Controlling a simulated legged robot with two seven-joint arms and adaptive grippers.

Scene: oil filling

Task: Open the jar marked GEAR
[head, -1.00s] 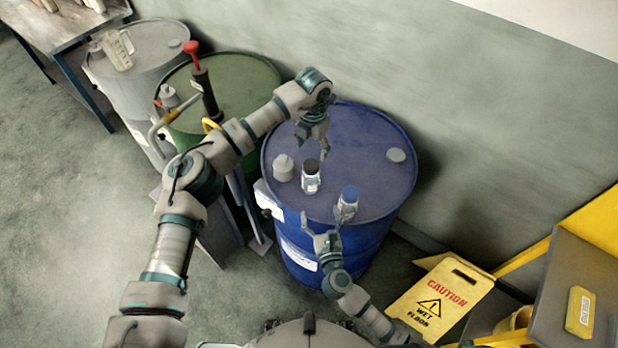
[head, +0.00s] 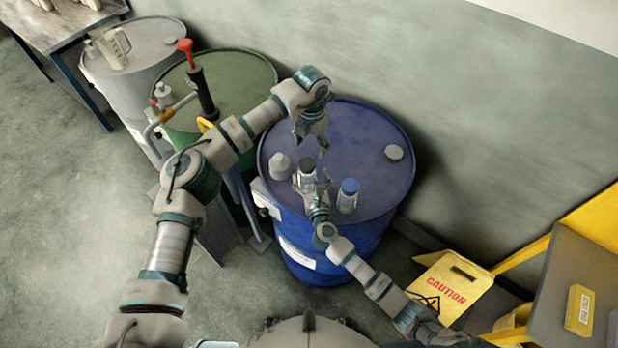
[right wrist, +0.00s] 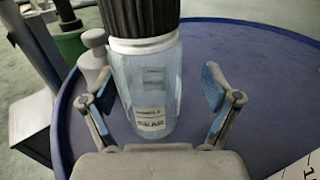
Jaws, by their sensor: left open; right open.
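The jar marked GEAR (right wrist: 150,88) is clear with a black ribbed lid (right wrist: 140,18) and stands upright on the blue drum (head: 385,195). In the head view its black lid (head: 307,165) shows above my right gripper (head: 312,184). My right gripper is open, with one finger on each side of the jar in the right wrist view (right wrist: 158,95); both fingers look apart from the glass. My left gripper (head: 312,147) is open and empty, pointing down above and just behind the jar. A second jar with a blue lid (head: 348,192) stands to the right of the GEAR jar.
A grey bung-like fitting (head: 280,166) is on the drum left of the jar, and a round grey cap (head: 394,152) is at its right. A green drum (head: 240,80) with a red-handled pump (head: 198,75) stands to the left. A yellow caution sign (head: 447,285) is at the lower right.

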